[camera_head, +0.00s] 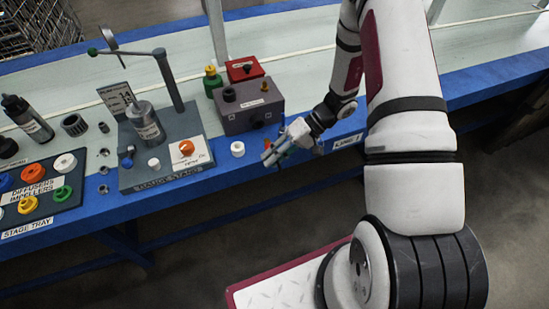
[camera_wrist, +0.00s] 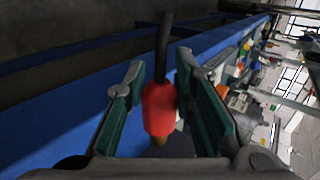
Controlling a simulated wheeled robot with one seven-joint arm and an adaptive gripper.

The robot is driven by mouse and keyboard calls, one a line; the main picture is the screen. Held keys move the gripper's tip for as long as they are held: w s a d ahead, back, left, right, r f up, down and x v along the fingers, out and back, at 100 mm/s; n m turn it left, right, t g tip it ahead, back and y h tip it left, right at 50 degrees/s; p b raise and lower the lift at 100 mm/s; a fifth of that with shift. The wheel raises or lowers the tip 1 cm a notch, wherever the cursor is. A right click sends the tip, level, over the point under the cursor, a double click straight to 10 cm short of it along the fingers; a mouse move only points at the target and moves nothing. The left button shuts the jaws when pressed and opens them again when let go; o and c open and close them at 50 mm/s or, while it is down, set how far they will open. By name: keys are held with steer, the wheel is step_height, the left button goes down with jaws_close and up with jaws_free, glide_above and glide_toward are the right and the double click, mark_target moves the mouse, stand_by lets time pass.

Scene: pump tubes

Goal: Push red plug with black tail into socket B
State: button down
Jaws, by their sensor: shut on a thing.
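The red plug (camera_wrist: 159,108) with its black tail (camera_wrist: 163,45) is between the green-padded fingers of my gripper (camera_wrist: 160,72) in the wrist view. The tail points up in that picture and a brassy tip shows at the lower end. My gripper is shut on the plug. In the head view my gripper (camera_head: 272,153) is at the table's front edge, just right of and in front of the grey-purple box (camera_head: 237,115). The plug is too small to make out there. The box has dark openings on its front face, but I cannot read which is socket B.
A red box (camera_head: 244,68) and a green-yellow part (camera_head: 212,78) stand behind the grey-purple box. A white ring (camera_head: 238,149) lies on the blue table edge (camera_head: 215,168). The staging stand (camera_head: 165,175) and stage tray (camera_head: 72,190) are further left. The belt at right is clear.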

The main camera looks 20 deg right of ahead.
mark_target(268, 144)
steer(key=shift+w+b, duration=1.25)
steer(key=shift+w, duration=1.5)
steer(key=shift+b, duration=0.5)
steer(key=shift+w+b, duration=1.05)
steer(key=shift+w, duration=0.9)
steer(key=c, duration=1.3)
jaws_free()
steer(key=v, duration=1.2)
